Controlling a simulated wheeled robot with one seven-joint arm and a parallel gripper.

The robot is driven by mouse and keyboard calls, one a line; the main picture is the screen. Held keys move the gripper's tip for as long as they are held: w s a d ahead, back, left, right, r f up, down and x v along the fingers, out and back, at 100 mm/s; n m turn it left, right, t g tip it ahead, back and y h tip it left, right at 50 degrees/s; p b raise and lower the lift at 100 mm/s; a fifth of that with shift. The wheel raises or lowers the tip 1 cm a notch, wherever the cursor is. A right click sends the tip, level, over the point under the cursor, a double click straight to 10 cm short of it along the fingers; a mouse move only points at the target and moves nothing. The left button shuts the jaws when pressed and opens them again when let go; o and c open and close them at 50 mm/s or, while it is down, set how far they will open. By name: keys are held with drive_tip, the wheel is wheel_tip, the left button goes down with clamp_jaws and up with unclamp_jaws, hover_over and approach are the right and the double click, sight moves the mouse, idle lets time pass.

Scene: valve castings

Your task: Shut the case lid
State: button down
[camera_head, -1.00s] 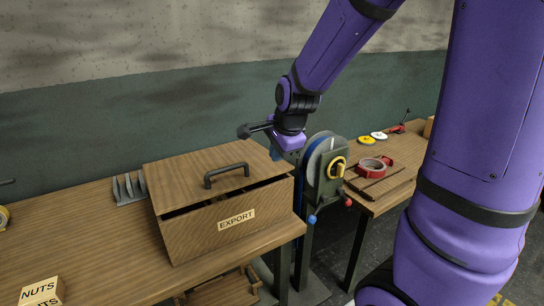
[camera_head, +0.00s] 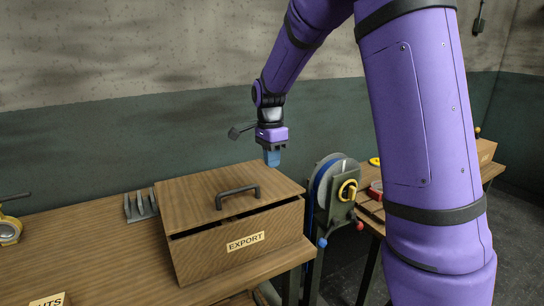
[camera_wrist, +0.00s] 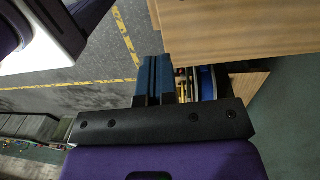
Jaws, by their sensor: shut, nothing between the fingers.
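The wooden case (camera_head: 205,257) with the EXPORT label (camera_head: 245,242) stands on the wooden bench. Its lid (camera_head: 190,192), with a dark handle (camera_head: 237,195), lies nearly closed, and a dark gap shows between lid and front wall. My gripper (camera_head: 272,158) points down, shut and empty, above and behind the right rear part of the lid, apart from it as far as I can tell. In the wrist view the blue fingers (camera_wrist: 154,78) are together, and a wooden surface (camera_wrist: 240,30), likely the lid, is at the upper right.
A machine with a blue-rimmed wheel and yellow ring (camera_head: 347,190) stands right of the case. A grey pronged rack (camera_head: 140,205) is left of it. A NUTS box (camera_head: 48,300) is at the front left. A second bench with a red item (camera_head: 375,190) is farther right.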

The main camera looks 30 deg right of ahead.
sight(274, 199)
drive_tip(key=f, duration=0.6)
drive_tip(key=s+f, duration=0.1)
drive_tip(key=f, duration=0.3)
